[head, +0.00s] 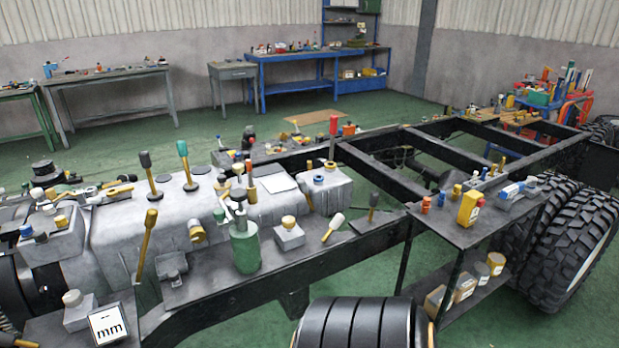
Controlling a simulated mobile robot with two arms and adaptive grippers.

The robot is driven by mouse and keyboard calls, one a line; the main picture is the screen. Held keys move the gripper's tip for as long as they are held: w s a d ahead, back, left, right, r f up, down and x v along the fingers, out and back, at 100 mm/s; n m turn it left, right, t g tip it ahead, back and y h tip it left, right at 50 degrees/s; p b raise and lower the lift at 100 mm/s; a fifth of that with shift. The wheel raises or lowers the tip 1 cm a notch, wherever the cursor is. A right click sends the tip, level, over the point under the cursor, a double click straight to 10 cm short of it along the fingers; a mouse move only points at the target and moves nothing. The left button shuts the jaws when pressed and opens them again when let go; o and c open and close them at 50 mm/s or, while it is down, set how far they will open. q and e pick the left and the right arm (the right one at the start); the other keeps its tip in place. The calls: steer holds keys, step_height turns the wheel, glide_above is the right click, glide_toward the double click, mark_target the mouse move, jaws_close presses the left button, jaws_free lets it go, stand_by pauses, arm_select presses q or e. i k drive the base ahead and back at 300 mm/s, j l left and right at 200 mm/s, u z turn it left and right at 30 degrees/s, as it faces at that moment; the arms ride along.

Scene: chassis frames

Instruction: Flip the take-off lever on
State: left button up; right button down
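The chassis frame (380,165) fills the middle of the head view, with a grey gearbox-like housing (130,230) on its left part. Several levers stand on it: one with a black knob (146,162), one with a teal knob (183,152), one with a red grip (333,128), a tilted one with a pale knob (336,222) and a tall brass-coloured one (147,235). I cannot tell which is the take-off lever, nor whether it is on or off. Neither of my grippers shows in this view.
A side shelf (458,232) holds bottles and cans. Large tyres (575,245) are at right, and a ribbed black cylinder (360,325) is at the bottom. Workbenches (320,60) line the back wall.

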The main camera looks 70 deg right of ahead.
mark_target(302, 184)
steer(key=z, duration=2.35)
